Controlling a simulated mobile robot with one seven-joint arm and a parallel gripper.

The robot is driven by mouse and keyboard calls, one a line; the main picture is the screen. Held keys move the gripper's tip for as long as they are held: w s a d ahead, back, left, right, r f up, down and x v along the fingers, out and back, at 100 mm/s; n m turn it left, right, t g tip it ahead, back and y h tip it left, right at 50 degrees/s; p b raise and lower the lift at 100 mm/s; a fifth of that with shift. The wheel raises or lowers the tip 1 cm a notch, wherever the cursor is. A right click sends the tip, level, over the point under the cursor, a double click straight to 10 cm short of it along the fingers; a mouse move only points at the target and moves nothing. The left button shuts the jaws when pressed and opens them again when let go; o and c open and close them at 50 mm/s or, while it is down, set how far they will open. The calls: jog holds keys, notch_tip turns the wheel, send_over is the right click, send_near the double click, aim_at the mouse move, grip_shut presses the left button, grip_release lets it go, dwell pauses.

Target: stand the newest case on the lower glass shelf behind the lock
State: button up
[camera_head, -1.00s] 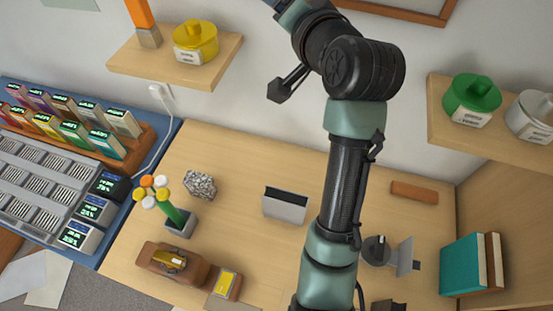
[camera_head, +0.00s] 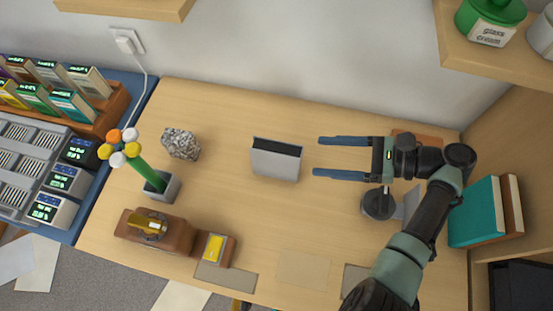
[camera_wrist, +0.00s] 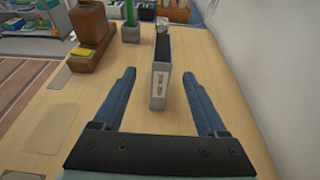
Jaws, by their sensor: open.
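A grey upright box with a dark top (camera_head: 276,160) stands on the wooden desk; it may be the case. It also shows in the wrist view (camera_wrist: 160,85), with a small label on its near end. My gripper (camera_head: 318,157) is open and empty just right of the box. Its two blue fingers point left at it, and in the wrist view the box appears centred between them. Several cases with green displays (camera_head: 85,82) stand in a wooden rack at left; their dates are too small to read. I cannot make out a lock or a clearly glass shelf.
The desk (camera_head: 240,205) holds a crumpled grey lump (camera_head: 180,144), a flower pot (camera_head: 162,187), a brown stand (camera_head: 160,232) and a black round base (camera_head: 378,203). Teal and brown books (camera_head: 478,212) stand at right. A wooden shelf (camera_head: 450,50) with a green jar (camera_head: 490,18) overhangs upper right.

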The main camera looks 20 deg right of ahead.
aim_at(277, 150)
jog(key=x, duration=0.5)
jog(key=b+x, duration=0.1)
jog(key=x, duration=0.5)
jog(key=shift+w+r, duration=0.2)
grip_shut()
dwell(1.2)
